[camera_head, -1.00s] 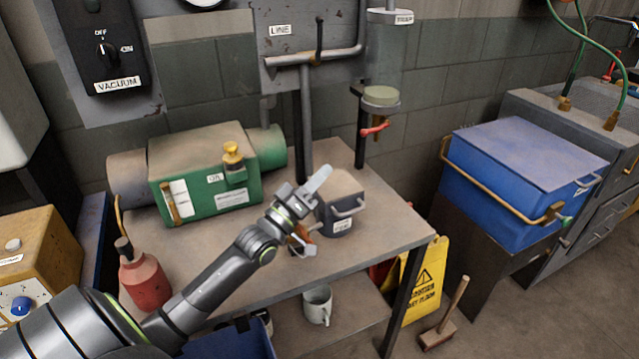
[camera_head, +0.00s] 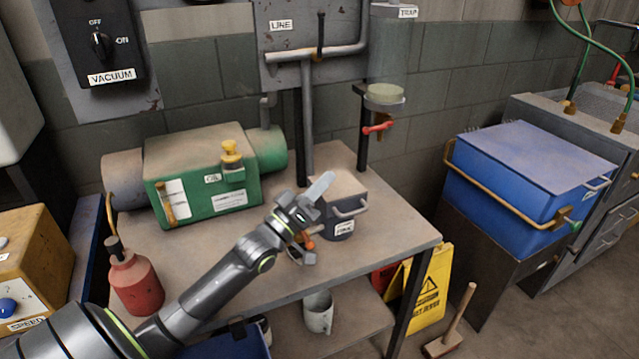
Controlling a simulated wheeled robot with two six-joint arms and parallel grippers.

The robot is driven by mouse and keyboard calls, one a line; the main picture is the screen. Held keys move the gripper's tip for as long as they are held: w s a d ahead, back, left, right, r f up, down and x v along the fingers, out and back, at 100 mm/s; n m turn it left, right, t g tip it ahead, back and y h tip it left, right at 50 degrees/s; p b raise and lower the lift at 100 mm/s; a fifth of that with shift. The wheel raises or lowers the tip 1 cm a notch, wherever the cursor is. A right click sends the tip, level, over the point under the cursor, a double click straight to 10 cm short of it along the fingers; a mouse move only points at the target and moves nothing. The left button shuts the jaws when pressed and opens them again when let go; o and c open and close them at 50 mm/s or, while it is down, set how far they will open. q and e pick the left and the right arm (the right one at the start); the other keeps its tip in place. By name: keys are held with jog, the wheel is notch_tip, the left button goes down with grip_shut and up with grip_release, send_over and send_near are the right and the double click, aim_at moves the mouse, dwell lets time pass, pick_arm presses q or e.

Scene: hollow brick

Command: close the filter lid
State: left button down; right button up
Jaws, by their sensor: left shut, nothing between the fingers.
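The gripper and wrist hide part of the filter's left side. My right gripper is not in view.
A green pump (camera_head: 200,180) with a yellow cap stands to the left on the table (camera_head: 390,235). A red oil bottle (camera_head: 136,283) stands at the front left. A pipe rises behind the filter, and a red-handled valve (camera_head: 378,127) hangs behind right. The table right of the filter is clear.

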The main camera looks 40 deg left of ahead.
pick_arm(q)
jog(key=v, duration=1.7)
jog(key=shift+s+f+b, duration=0.15)
jog(key=shift+s+b, duration=0.05)
jog(key=shift+b, duration=0.25)
